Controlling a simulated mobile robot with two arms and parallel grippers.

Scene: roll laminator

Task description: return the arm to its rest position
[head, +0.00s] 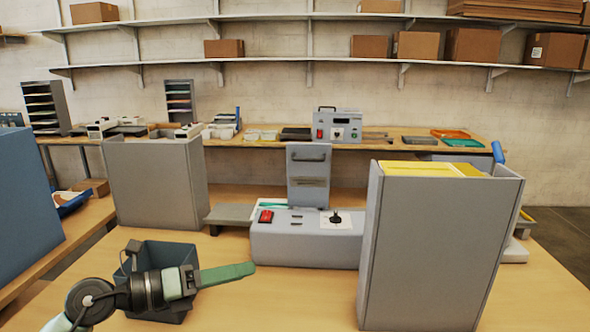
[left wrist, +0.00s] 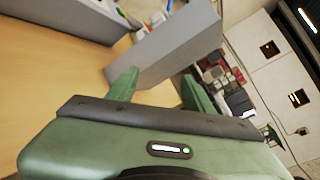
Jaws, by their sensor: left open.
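My left arm comes in from the lower left in the head view. Its green gripper (head: 222,275) is above the table's front left, over the right side of a dark blue-grey bin and pointing right. In the left wrist view the two green fingers of this gripper (left wrist: 160,90) stand apart with nothing held between them. A grey panel (left wrist: 165,48) shows beyond the fingertips. The grey laminator (head: 305,243), with a red switch and a black knob, is to the right of the gripper and apart from it. My right gripper is not in view.
The dark bin (head: 158,258) stands beneath the left forearm. A tall grey box (head: 153,185) is behind it, and another grey box (head: 430,250) with yellow contents stands at right. A blue panel (head: 25,200) is at far left. The front middle of the table (head: 280,305) is clear.

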